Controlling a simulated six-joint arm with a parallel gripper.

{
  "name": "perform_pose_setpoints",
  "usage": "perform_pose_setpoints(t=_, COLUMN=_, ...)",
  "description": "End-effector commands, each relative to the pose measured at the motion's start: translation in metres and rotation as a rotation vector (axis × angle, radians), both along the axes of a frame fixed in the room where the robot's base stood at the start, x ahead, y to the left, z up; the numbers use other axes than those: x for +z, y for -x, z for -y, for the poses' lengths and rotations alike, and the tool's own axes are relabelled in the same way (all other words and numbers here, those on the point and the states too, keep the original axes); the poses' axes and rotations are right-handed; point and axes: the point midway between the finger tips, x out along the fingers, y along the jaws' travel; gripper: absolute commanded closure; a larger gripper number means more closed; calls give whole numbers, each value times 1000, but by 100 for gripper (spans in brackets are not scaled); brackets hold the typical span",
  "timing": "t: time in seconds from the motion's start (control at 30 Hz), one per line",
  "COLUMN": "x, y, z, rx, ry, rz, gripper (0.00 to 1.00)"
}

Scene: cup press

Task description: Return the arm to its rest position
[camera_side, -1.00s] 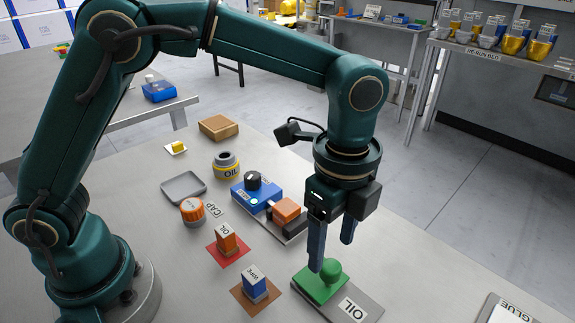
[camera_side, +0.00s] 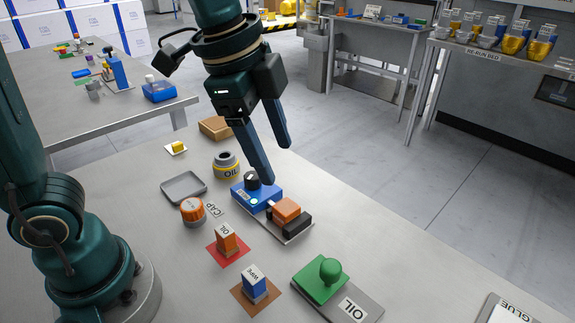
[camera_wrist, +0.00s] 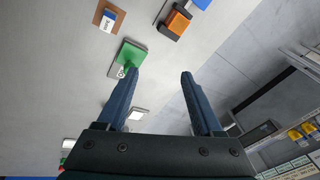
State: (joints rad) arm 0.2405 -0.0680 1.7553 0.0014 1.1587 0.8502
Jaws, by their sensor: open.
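My gripper (camera_side: 276,164) is open and empty, with its two blue fingers apart. In the side view it hangs in the air, in line with the blue box with a black knob (camera_side: 257,191); its height above the table is hard to judge. In the wrist view my gripper (camera_wrist: 160,74) shows both fingers with nothing between them. The green block with a round knob (camera_side: 322,279) stands on a grey plate marked OIL (camera_side: 354,304), clear of the fingers in the side view. It also shows in the wrist view (camera_wrist: 127,57) near the left fingertip.
An orange block (camera_side: 286,210) sits beside the blue box. An orange-capped jar (camera_side: 192,211), an OIL jar (camera_side: 227,167), a grey tray (camera_side: 184,187), an OIL block (camera_side: 226,238) and a WIPE block (camera_side: 254,283) stand around.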

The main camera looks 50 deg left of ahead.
Motion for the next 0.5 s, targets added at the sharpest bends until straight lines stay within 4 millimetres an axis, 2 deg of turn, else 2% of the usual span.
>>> perform_pose_setpoints(t=0.1, x=8, y=22, z=-24, rx=190, ry=53, rz=62, gripper=32)
perform_pose_setpoints(t=0.2, x=6, y=40, z=-39, rx=358, ry=105, rz=106, gripper=32)
perform_pose_setpoints(t=0.37, x=-8, y=68, z=-56, rx=630, ry=198, rz=160, gripper=32)
perform_pose_setpoints(t=0.5, x=-29, y=86, z=-62, rx=838, ry=278, rz=171, gripper=32)
